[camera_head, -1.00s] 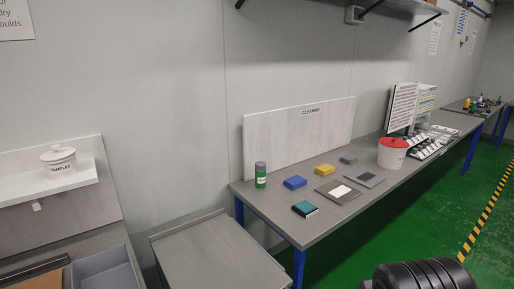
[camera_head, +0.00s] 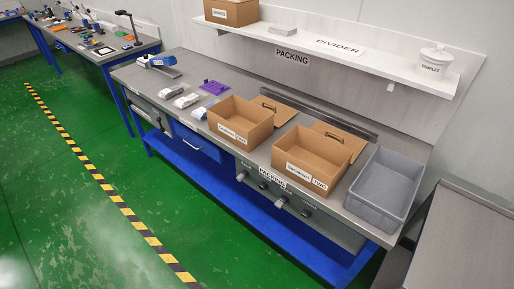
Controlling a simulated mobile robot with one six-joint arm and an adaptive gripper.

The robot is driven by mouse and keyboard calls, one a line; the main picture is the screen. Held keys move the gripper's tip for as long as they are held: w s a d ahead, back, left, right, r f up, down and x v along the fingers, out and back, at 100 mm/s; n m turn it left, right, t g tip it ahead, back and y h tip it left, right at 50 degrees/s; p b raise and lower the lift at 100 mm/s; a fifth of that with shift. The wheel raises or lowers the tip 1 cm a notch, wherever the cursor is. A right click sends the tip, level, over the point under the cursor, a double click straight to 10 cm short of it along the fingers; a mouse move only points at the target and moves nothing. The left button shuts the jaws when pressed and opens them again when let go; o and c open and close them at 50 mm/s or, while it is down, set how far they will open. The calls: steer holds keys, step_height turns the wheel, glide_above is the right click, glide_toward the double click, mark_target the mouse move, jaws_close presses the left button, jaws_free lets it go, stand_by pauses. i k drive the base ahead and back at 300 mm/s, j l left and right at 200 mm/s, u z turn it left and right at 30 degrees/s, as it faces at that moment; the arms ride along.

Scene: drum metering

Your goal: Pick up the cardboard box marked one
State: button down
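Two open cardboard boxes stand on the packing bench in the head view. The left one (camera_head: 241,122) has a white label on its front that seems to read ONE, though the print is small. The right one (camera_head: 311,159) has a label that reads TWO. Each has a brown cardboard piece with a dark slot behind it. My gripper is not in view.
A grey open bin (camera_head: 384,190) stands right of box two. Purple and white small items (camera_head: 214,87) lie left of box one. A shelf (camera_head: 345,50) above holds another cardboard box (camera_head: 231,11) and a white samples pot (camera_head: 434,59). Green floor (camera_head: 80,190) is clear in front.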

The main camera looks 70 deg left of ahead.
mark_target(246, 124)
steer(key=u, duration=2.5)
